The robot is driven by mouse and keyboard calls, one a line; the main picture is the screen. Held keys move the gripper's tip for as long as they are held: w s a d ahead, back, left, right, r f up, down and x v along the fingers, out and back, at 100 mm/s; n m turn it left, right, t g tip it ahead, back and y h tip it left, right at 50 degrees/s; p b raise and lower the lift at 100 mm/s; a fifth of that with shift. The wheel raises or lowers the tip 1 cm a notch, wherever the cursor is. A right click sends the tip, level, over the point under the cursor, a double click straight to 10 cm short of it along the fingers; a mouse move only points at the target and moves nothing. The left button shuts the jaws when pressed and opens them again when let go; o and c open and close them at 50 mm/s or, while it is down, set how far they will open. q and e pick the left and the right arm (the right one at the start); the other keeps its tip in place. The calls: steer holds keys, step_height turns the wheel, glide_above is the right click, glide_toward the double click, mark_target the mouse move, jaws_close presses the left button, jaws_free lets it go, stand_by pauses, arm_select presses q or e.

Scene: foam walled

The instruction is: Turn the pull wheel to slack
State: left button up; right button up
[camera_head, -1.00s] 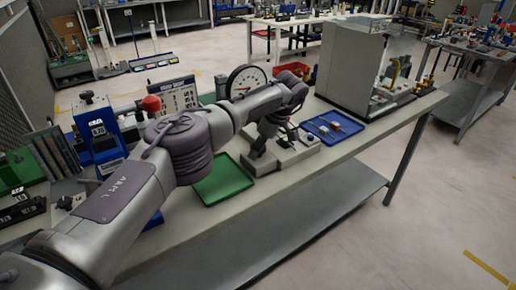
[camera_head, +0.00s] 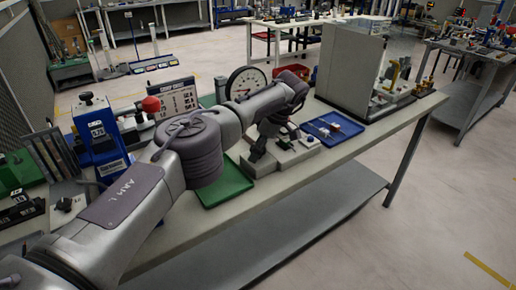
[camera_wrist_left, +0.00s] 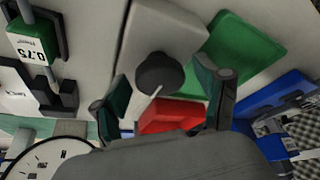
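A dark round wheel (camera_wrist_left: 160,74) with a white pointer line sits on a pale grey block (camera_wrist_left: 165,30) in the left wrist view. I take it for the pull wheel. My left gripper (camera_wrist_left: 162,77) is open, with one finger on each side of the wheel in that view. Gaps show between fingers and wheel, and I cannot tell how far above it they are. In the head view my left gripper (camera_head: 257,149) points down at the grey block (camera_head: 290,154) on the bench, and the wheel is hidden there. My right gripper is not in view.
A green tray (camera_head: 222,189) lies in front of the block, and a blue tray (camera_head: 345,123) with small items lies right of it. A round dial gauge (camera_head: 245,82) and a sign board (camera_head: 176,97) stand behind. A tall grey enclosure (camera_head: 346,65) stands further right.

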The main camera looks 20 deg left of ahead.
arm_select(q)
steer(key=shift+r, duration=0.1)
steer(key=v, duration=0.7)
steer(key=shift+r, duration=0.15)
steer(key=shift+d, duration=0.15)
